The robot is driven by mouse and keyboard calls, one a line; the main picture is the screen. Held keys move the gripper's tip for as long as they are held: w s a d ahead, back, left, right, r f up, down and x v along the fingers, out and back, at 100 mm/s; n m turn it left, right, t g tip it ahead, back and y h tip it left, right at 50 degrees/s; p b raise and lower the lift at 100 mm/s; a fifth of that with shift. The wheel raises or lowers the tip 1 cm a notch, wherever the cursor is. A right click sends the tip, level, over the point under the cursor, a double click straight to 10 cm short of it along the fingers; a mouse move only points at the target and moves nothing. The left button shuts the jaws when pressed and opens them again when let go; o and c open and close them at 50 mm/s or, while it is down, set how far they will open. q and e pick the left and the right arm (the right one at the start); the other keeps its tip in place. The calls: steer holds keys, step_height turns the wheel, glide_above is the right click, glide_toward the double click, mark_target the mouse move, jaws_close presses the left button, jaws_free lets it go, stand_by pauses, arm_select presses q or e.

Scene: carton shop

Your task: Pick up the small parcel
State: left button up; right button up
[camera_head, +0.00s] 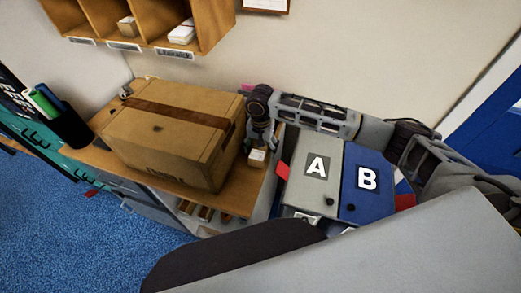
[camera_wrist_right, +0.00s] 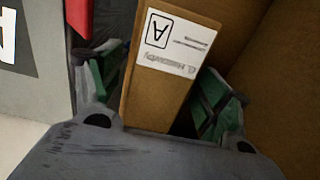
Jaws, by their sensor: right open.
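The small parcel (camera_head: 257,158) is a little brown box on the counter, just right of the large carton. In the right wrist view the small parcel (camera_wrist_right: 165,85) shows a white label with a boxed letter A, upside down in the picture. My right gripper (camera_head: 262,138) points down at it. In the wrist view its green-padded fingers (camera_wrist_right: 160,78) stand open, one on each side of the parcel, with a gap visible on the right. I cannot tell whether the left finger touches it. My left gripper is not in view.
The large taped carton (camera_head: 165,130) stands close beside the parcel. Bins A (camera_head: 313,185) and B (camera_head: 364,195) are right of the counter (camera_head: 232,198). A black pen cup (camera_head: 70,128) stands at left. Wooden cubbies (camera_head: 212,25) hang above.

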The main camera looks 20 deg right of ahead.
steer(key=shift+c, duration=0.4)
steer(key=c, duration=1.1)
steer(key=shift+r, duration=0.2)
steer(key=shift+r+b, duration=0.35)
steer(key=shift+r, duration=4.5)
